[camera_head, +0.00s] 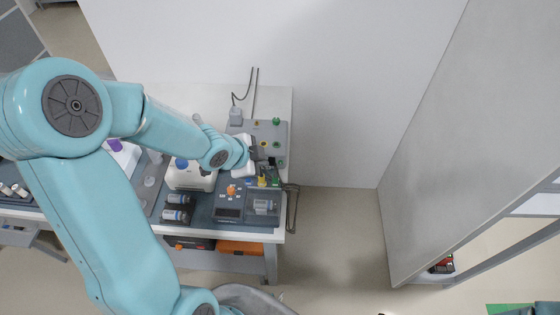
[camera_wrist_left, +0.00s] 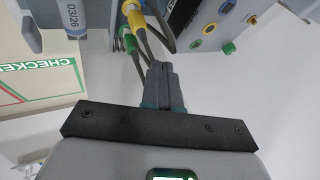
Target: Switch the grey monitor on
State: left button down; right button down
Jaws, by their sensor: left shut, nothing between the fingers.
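A grey unit with coloured sockets (camera_head: 271,128), which looks like the grey monitor, stands at the back right of the bench. In the left wrist view its grey face (camera_wrist_left: 228,27) shows at the upper right, with blue, yellow and green sockets and part of a dark panel. I cannot make out its power switch. My left gripper (camera_head: 268,163) is at the unit's near side, with its wrist partly covering it. In the left wrist view the fingers (camera_wrist_left: 160,72) are shut with nothing between them, just below the cables. Contact cannot be judged. My right gripper is out of view.
Yellow (camera_wrist_left: 137,20) and green (camera_wrist_left: 130,43) plugs with dark cables hang close to the fingertips. An orange knob (camera_head: 231,190) and dark cylinders (camera_head: 176,207) are on the near bench. A wire rack (camera_head: 291,205) projects from its right edge.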

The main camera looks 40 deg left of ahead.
aim_at(281, 163)
pick_arm(q)
jog(key=shift+w+a+f, duration=0.1)
jog(key=shift+w+f, duration=0.1)
jog(key=shift+f, duration=0.2)
jog(key=shift+w+f+b, duration=0.1)
jog(key=shift+f+b, duration=0.2)
jog(key=shift+b, duration=0.3)
jog(key=b+x, duration=0.6)
jog(key=x, duration=0.1)
jog(key=shift+w+f, duration=0.2)
jog(key=shift+f, duration=0.1)
jog(key=shift+w+f+b, duration=0.1)
jog(key=shift+f+b, duration=0.05)
jog(key=shift+b, duration=0.2)
jog(key=shift+w+f, duration=0.25)
jog(key=shift+w, duration=0.2)
jog(key=shift+s+r, duration=0.15)
